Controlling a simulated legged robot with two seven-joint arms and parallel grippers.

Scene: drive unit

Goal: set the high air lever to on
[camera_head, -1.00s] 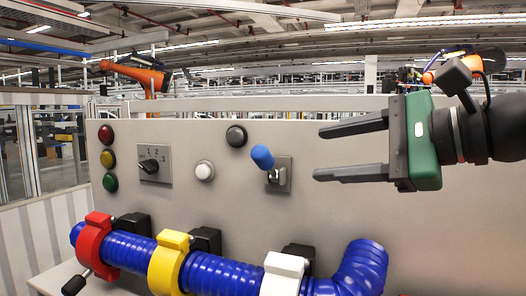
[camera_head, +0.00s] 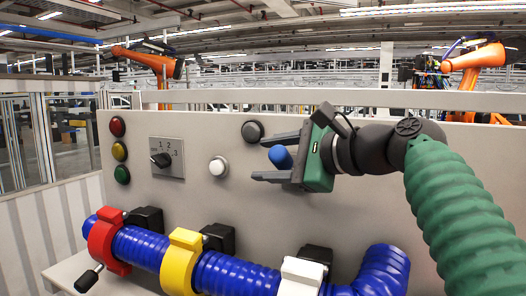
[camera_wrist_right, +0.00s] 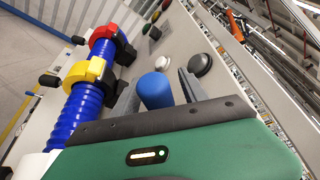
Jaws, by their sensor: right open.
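The lever has a blue knob (camera_head: 281,157) and sits on the grey panel (camera_head: 400,190); its base plate is mostly hidden behind my right gripper in the head view. My right gripper (camera_head: 272,160) is open, with one finger above and one below the blue knob in that view. In the right wrist view the blue knob (camera_wrist_right: 155,90) shows between the two fingers of my right gripper (camera_wrist_right: 158,95). I cannot tell whether a finger touches it. My left gripper is not in view.
Beside the lever are a black button (camera_head: 252,132), a white button (camera_head: 218,166) and a rotary switch (camera_head: 161,159). Red, yellow and green lights line the left. Below runs a blue hose (camera_head: 140,248) with red (camera_head: 103,240), yellow (camera_head: 183,262) and white (camera_head: 300,276) clamps.

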